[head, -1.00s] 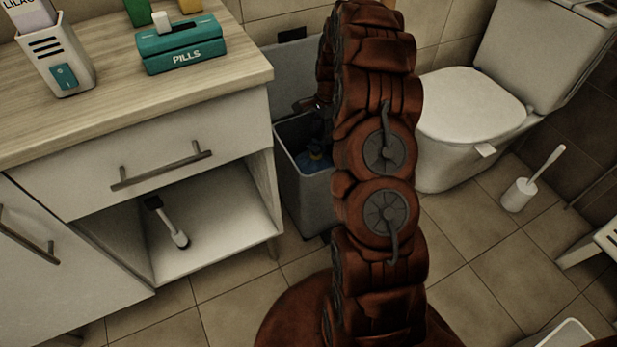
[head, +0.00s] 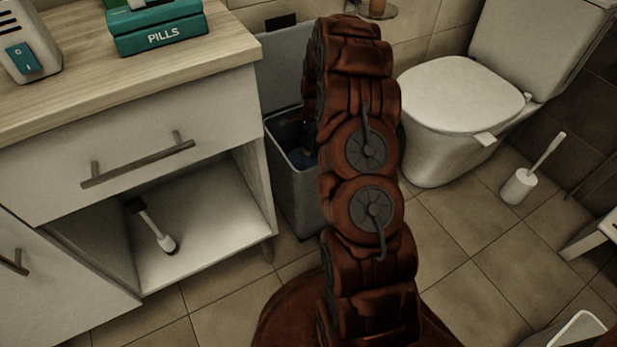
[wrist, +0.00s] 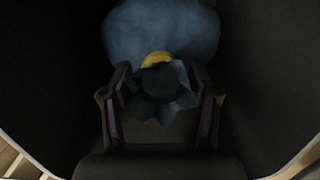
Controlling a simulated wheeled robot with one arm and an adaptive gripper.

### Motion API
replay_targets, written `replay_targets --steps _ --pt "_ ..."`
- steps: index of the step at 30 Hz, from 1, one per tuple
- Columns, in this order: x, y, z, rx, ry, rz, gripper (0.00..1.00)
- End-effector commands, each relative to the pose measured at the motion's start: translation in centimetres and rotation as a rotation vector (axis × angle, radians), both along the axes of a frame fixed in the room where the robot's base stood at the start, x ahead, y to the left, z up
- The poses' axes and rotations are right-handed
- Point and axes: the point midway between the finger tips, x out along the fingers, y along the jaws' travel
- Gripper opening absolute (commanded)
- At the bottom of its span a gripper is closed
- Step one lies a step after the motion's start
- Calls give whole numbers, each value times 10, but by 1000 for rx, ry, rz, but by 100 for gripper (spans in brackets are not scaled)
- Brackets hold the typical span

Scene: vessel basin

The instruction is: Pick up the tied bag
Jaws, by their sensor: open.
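The tied bag (wrist: 165,30) is blue with a yellow tie (wrist: 157,60) and a dark gathered top. It sits inside the grey bin (head: 299,195), whose dark inner walls surround it in the wrist view. My gripper (wrist: 162,100) is open, with one finger on each side of the bag's gathered top. I cannot tell whether the fingers touch it. In the head view my arm hides most of the gripper and the bag; only a little blue shows inside the bin.
The bin stands between a white cabinet (head: 130,130) with an open lower shelf and a toilet (head: 463,105). Its raised lid (head: 278,65) is behind it. A toilet brush (head: 520,185) stands to the right. The tiled floor (head: 455,225) before the toilet is clear.

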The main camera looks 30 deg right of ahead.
Motion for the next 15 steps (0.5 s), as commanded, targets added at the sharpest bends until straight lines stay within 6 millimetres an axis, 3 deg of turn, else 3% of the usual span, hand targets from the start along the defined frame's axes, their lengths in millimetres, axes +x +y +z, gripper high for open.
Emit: replay_targets --steps 2,9,15 --pt "0 2 -8 1 1 2 61" --pt "1 2 -7 0 -1 2 60" --pt "1 2 -7 0 -1 2 39"
